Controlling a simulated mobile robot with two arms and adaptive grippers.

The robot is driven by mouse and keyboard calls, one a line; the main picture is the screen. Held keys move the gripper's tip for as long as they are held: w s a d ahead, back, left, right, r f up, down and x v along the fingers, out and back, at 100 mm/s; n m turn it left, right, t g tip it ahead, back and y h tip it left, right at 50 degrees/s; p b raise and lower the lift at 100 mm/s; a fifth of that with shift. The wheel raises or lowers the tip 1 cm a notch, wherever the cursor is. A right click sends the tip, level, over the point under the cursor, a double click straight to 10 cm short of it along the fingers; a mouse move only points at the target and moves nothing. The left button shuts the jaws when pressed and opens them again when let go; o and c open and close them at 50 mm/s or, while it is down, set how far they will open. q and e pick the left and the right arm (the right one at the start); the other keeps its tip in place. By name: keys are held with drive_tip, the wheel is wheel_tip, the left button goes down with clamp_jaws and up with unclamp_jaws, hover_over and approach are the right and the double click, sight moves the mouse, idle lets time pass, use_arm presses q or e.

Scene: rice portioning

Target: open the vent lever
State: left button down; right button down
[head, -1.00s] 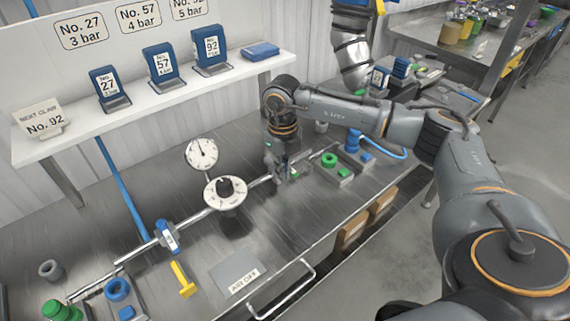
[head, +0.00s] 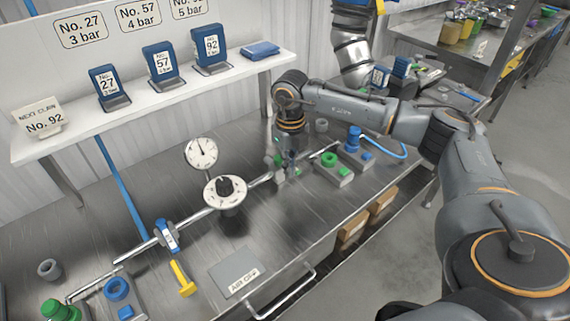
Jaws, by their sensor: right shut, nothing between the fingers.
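A yellow lever (head: 182,278) lies near the pipe's left part, beside a blue valve body (head: 166,236) with a white label. My left gripper is not in view.
A round dial (head: 225,192) with a black knob and a white gauge (head: 201,153) stand mid-pipe. A green ring station (head: 330,161) and a blue fitting (head: 353,138) lie right of the gripper. An "AIR OFF" plate (head: 235,270) lies at the front.

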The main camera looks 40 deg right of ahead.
drive_tip(key=shift+d+f, duration=0.1)
drive_tip(key=shift+d, duration=1)
drive_tip(key=shift+f, duration=0.1)
drive_tip(key=shift+w+d+b, duration=0.15)
drive_tip(key=shift+d+b, duration=0.1)
drive_tip(key=shift+d, duration=0.3)
drive_tip(key=shift+w+d+b, duration=0.15)
drive_tip(key=shift+d+b, duration=0.05)
drive_tip(key=shift+d, duration=0.3)
drive_tip(key=shift+w+d, duration=0.65)
drive_tip(key=shift+d, duration=0.3)
drive_tip(key=shift+w, duration=0.1)
